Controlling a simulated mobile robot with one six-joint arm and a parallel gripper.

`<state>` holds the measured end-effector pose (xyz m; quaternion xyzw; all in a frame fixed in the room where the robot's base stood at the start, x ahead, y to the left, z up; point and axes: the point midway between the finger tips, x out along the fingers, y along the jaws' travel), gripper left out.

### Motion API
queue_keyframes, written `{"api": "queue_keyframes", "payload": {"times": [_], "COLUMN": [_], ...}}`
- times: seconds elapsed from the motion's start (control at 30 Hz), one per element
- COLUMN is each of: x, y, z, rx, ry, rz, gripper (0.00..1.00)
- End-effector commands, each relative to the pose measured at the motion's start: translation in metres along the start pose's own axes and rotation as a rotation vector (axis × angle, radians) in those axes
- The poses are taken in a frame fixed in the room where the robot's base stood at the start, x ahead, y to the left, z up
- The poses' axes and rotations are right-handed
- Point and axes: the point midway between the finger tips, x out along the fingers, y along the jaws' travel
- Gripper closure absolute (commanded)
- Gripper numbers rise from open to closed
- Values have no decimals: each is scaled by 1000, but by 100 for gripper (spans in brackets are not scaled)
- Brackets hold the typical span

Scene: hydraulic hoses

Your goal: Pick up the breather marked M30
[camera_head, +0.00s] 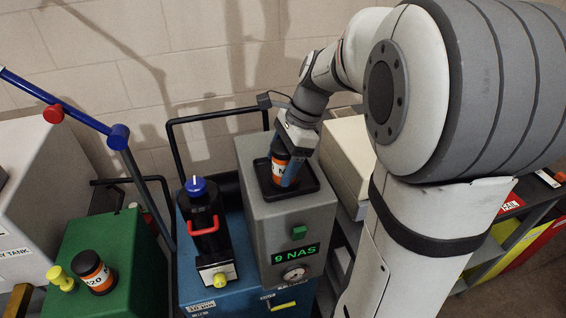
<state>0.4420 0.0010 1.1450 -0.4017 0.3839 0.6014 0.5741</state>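A black breather (278,150) with an orange and white band stands in the black square tray (313,184) on top of the grey unit. Only the start of its marking shows, perhaps an M; the rest is hidden by my gripper. My gripper (290,168) points down at the breather's right side, with a blue finger in front of the band. The far finger is hidden, so I cannot tell whether it grips. Another black breather (94,270) with an orange band ending in "20" stands on the green box at lower left.
The grey unit (285,225) shows "9 NAS" and a gauge. Left of it, a blue unit (225,262) carries a black cylinder (204,222) with a blue cap and red handle. A yellow knob (60,277) sits on the green box (120,245). Black rails (190,120) rise behind.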

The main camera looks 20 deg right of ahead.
Motion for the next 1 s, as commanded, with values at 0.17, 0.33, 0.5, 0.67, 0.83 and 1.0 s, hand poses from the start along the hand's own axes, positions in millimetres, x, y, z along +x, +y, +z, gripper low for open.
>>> {"api": "queue_keyframes", "payload": {"times": [0.17, 0.33, 0.5, 0.67, 0.83, 1.0], "x": [0, 0, 0, 0, -1, -18], "y": [0, 0, 0, 0, 0, -1], "z": [0, 1, 1, 1, 2, 8], "rx": [-1, -1, -1, -2, -3, -4], "ry": [0, 0, 0, 0, 0, 1], "rz": [0, 0, 0, 0, -1, -5], "gripper": [41, 55, 69, 78, 78, 78]}}
